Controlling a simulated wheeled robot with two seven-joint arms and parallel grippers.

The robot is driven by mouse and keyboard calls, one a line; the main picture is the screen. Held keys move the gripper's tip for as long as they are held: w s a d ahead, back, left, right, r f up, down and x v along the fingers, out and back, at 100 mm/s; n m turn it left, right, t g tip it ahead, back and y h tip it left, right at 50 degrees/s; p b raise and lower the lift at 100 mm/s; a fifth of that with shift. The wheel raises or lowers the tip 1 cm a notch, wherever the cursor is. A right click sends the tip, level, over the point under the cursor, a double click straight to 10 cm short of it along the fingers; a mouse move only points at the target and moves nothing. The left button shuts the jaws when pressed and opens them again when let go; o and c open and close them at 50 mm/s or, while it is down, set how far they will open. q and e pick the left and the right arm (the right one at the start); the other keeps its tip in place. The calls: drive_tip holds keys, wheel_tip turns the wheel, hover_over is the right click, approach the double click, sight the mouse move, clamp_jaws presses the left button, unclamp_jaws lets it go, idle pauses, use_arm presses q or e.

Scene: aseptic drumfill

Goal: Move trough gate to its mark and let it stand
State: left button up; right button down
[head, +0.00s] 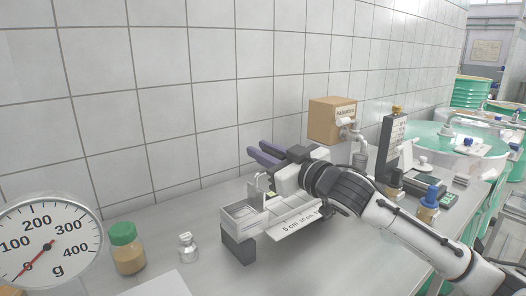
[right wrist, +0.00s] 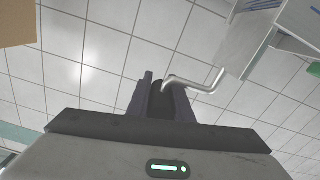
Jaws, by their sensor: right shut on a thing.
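The white trough (head: 293,218) stands on the bench in the head view, with "5 cm" and "10 cm" marks printed along its front and a clear-walled box at its left end. My right gripper (head: 256,151), with purple fingers, is above and behind the trough. In the right wrist view, my right gripper (right wrist: 164,84) is shut on the bent pale rod of the trough gate (right wrist: 207,84). The rod runs out to the right of the fingers. In the head view the gripper hides much of the gate. I cannot tell whether the gate touches the trough. My left gripper is out of view.
A dial scale (head: 45,245), a green-capped jar (head: 127,248) and a small glass vial (head: 187,247) stand left of the trough. A cardboard box (head: 331,120) is behind by the tiled wall. A dark upright post (head: 390,147) and blue-capped bottle (head: 429,203) stand right.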

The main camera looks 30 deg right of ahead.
wheel_tip(320, 180, down, 3)
drive_tip(key=shift+b, duration=0.55)
drive_tip(key=c, duration=1.6)
unclamp_jaws()
drive_tip(key=shift+s+d+b, duration=0.2)
drive_tip(key=shift+s+b, duration=0.1)
drive_tip(key=shift+s, duration=2.3)
drive_tip(key=shift+s+d+b, duration=0.2)
drive_tip(key=shift+s+b, duration=0.1)
drive_tip(key=shift+s, duration=2.25)
